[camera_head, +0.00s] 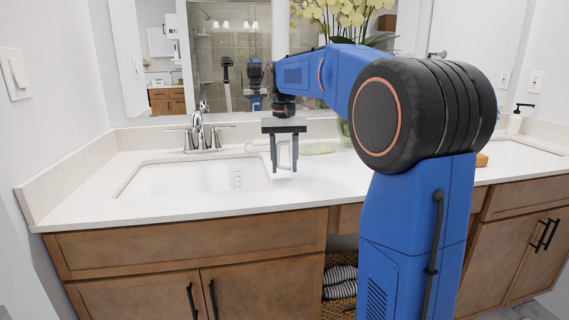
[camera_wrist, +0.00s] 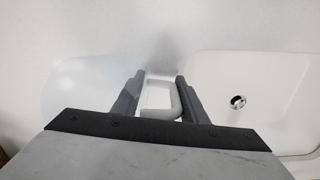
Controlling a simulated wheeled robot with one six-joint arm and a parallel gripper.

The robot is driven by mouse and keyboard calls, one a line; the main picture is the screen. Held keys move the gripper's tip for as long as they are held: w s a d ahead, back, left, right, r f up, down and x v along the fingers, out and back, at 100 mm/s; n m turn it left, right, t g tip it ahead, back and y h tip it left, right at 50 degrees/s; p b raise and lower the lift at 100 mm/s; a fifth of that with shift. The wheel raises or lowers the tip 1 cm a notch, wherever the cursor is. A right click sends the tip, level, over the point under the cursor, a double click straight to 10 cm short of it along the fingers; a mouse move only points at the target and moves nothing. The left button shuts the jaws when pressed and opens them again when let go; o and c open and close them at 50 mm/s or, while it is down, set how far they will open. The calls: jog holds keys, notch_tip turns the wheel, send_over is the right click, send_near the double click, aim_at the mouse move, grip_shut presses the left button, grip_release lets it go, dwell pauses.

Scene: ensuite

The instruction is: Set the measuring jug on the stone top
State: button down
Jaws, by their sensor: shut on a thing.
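My gripper (camera_head: 284,168) points down close to the right edge of the near sink. It is shut on the pale handle of the measuring jug (camera_wrist: 82,92). In the wrist view the handle loop shows between the two dark fingers (camera_wrist: 160,98), with the pale, see-through body to its left. The stone top (camera_head: 345,180) is the white counter. I cannot tell whether the jug touches it.
The sink (camera_head: 150,180) lies left of my gripper in the head view; the same basin shows right in the wrist view (camera_wrist: 285,90). A faucet (camera_head: 198,132) stands behind it. A vase with yellow flowers (camera_head: 343,14), a soap bottle (camera_head: 515,122) and a second sink (camera_head: 520,153) stand right.

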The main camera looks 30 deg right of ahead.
jog(key=c, duration=1.1)
grip_release()
jog(key=shift+f, duration=0.15)
notch_tip(320, 180, up, 12)
jog(key=shift+w+r, duration=0.1)
jog(key=shift+r, duration=0.05)
